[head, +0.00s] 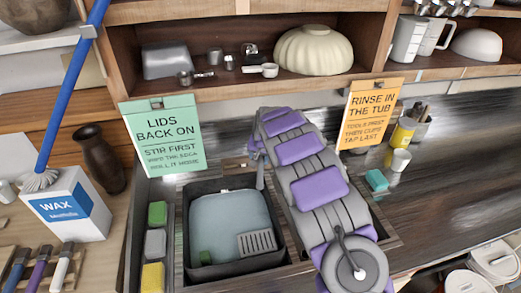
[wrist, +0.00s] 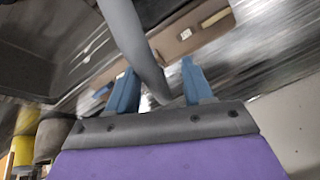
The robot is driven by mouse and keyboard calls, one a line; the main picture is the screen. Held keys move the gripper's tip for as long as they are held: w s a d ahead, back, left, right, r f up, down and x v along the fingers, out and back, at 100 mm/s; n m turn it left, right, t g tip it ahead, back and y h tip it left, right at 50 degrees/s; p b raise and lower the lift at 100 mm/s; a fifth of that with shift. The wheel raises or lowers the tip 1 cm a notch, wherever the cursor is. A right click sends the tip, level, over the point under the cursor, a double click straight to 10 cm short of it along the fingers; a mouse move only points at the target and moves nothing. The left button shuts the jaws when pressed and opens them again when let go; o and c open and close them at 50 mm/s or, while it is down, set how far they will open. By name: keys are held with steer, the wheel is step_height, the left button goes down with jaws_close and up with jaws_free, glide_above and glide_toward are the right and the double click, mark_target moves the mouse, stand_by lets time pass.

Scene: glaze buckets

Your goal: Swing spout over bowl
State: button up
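The grey spout (head: 261,173) stands at the back right edge of a dark square basin (head: 190,232) holding cloudy water. In the wrist view the spout (wrist: 135,40) is a grey tube running down between the two blue fingers of my gripper (wrist: 157,88). The fingers are apart, with gaps visible on both sides of the tube, so the gripper is open around it. In the head view my arm hides the fingertips. A cream fluted bowl (head: 313,50) is on the shelf; I cannot tell which bowl the task means.
A green sign (head: 163,135) and an orange sign (head: 371,112) stand along the back. Sponges (head: 155,244) line the basin's left side. A wax box (head: 70,206) and dark vase (head: 102,160) are at left. Cups stand at right. The counter right of my arm is partly clear.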

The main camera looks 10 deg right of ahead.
steer(key=s+a+r+m, duration=0.1)
steer(key=s+r, duration=0.1)
steer(key=r, duration=0.3)
steer(key=s+a+r+h, duration=0.1)
steer(key=s+r, duration=0.1)
steer(key=r, duration=0.4)
steer(key=s+a+r+m, duration=0.1)
steer(key=s+r, duration=0.2)
steer(key=r, duration=0.2)
steer(key=s+n+g+b, duration=0.1)
steer(key=s+b, duration=0.4)
steer(key=s, duration=0.5)
steer(key=shift+s+r+n+y, duration=0.15)
steer(key=shift+n+y, duration=0.15)
steer(key=shift+n, duration=0.3)
